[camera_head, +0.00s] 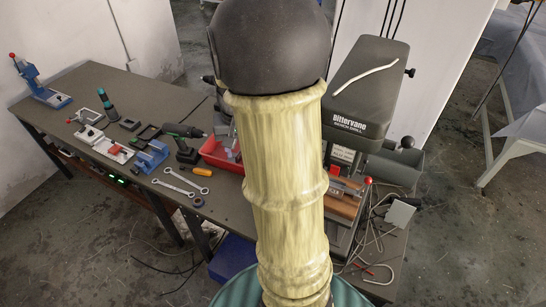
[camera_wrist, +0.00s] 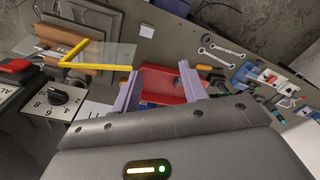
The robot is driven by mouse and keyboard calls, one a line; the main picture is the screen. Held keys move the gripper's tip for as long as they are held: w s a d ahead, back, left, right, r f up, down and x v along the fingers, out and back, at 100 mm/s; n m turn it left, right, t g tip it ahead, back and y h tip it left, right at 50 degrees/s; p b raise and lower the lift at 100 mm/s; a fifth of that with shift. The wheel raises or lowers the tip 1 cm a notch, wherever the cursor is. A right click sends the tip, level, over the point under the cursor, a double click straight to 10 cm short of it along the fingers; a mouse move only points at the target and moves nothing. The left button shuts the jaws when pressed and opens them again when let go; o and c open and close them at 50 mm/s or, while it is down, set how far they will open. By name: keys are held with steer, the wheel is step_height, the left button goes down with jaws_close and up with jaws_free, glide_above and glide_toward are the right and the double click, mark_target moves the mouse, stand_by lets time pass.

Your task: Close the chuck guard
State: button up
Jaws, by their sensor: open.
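The bench drill (camera_head: 368,90) stands right of centre in the head view, a grey machine with a lettered head. In the wrist view, a clear panel with a bent yellow edge (camera_wrist: 98,67), which looks like the chuck guard, is at the upper left. I cannot make it out in the head view, where my arm covers part of the drill. My gripper (camera_wrist: 160,71) shows two pale purple fingers, apart with nothing between them. The panel lies left of the fingers, and its yellow edge ends close to the left fingertip. I cannot tell whether they touch.
A black dial (camera_wrist: 58,97) and a red button (camera_wrist: 15,66) are left of my gripper. A red bin (camera_wrist: 170,86) lies beyond the fingers. Wrenches (camera_head: 180,182), a cordless drill (camera_head: 186,142) and clamps sit on the bench (camera_head: 85,82). The bench's left part has bare patches.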

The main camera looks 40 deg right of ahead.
steer(key=d+r+m+g, duration=0.1)
steer(key=d+m, duration=0.3)
steer(key=d, duration=0.6)
steer(key=shift+s+d+r, duration=0.15)
steer(key=shift+d+r, duration=0.15)
steer(key=shift+r, duration=0.4)
steer(key=shift+s, duration=0.2)
step_height(320, 180, down, 17)
steer(key=p, duration=0.4)
steer(key=shift+w+f, duration=0.1)
steer(key=shift+f, duration=0.1)
jaws_close()
